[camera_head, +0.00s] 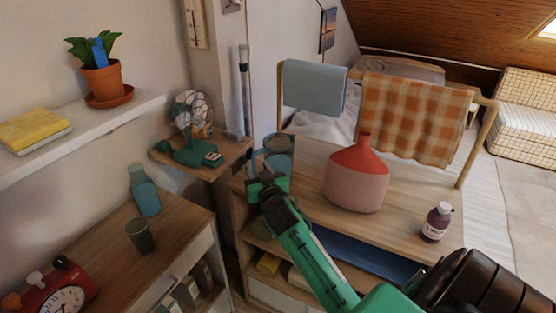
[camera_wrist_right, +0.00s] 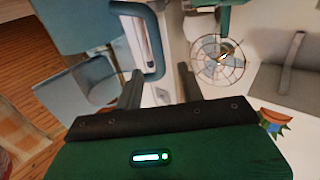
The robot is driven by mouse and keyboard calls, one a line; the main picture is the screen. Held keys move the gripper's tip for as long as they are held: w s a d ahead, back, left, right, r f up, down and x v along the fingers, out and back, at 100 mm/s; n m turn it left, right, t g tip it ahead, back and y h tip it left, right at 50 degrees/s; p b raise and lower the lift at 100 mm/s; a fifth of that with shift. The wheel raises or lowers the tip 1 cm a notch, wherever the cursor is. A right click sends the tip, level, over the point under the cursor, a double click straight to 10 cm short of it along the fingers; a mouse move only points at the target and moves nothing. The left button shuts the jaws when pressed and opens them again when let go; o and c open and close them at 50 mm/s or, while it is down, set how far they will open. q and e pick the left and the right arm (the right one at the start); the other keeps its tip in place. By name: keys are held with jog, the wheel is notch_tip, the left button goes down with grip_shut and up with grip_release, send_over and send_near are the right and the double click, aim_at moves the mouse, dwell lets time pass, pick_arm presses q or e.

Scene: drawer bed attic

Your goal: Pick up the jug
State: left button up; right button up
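The blue jug (camera_head: 279,145) stands at the near left corner of the wooden cabinet top, partly hidden behind my right gripper (camera_head: 266,184). In the right wrist view, the jug's blue body (camera_wrist_right: 85,25) is at the upper left, and its looped handle (camera_wrist_right: 157,50) lies ahead of the right gripper (camera_wrist_right: 160,85). The right gripper's two dark fingers are apart, with the handle's outer bar showing between their tips. I cannot tell whether they touch it. My left gripper is not in view.
A red and pink vase (camera_head: 357,180) and a purple bottle (camera_head: 437,222) stand right of the jug on the cabinet top (camera_head: 310,185). A rack with towels (camera_head: 415,115) stands behind.

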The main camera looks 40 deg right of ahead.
aim_at(254, 162)
jog(key=shift+w+d+r, duration=0.15)
jog(key=shift+w, duration=0.25)
jog(key=p+x, duration=0.1)
jog(key=x, duration=0.3)
jog(key=shift+w, duration=0.15)
jog(key=shift+c, duration=1.1)
grip_shut()
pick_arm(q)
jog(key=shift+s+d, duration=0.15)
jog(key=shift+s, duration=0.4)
